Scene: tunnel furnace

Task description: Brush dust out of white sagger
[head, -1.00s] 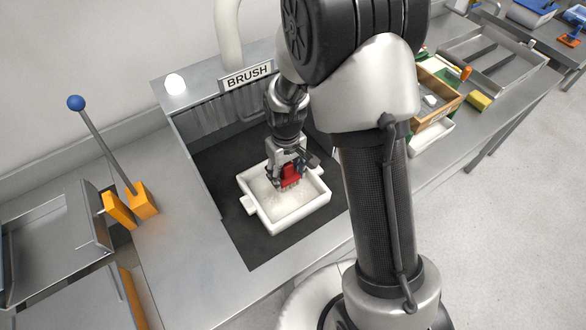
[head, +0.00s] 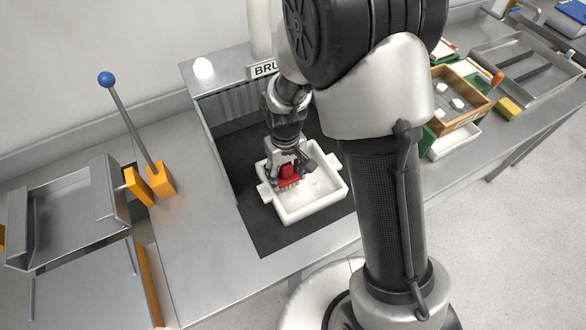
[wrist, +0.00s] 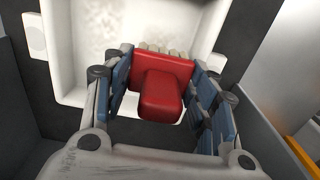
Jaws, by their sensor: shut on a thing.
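The white sagger (head: 291,216) is a shallow square tray with side lugs. It sits on the dark floor of the brush booth. My gripper (head: 288,172) is shut on a red brush (head: 288,177), and it holds the brush inside the sagger toward the left side. In the wrist view the red brush (wrist: 161,88) is between the blue finger pads of my gripper (wrist: 160,95), with pale bristles at its far edge. Brownish dust marks show on the white sagger floor (wrist: 130,22). Whether the bristles touch the floor is hard to tell.
The booth has grey strip curtains (head: 225,118) at the back and a BRUSH sign (head: 263,69). A lever with a blue knob (head: 106,79) and orange base (head: 161,182) stands left. A wooden box (head: 470,108) and a yellow sponge (head: 509,107) lie right.

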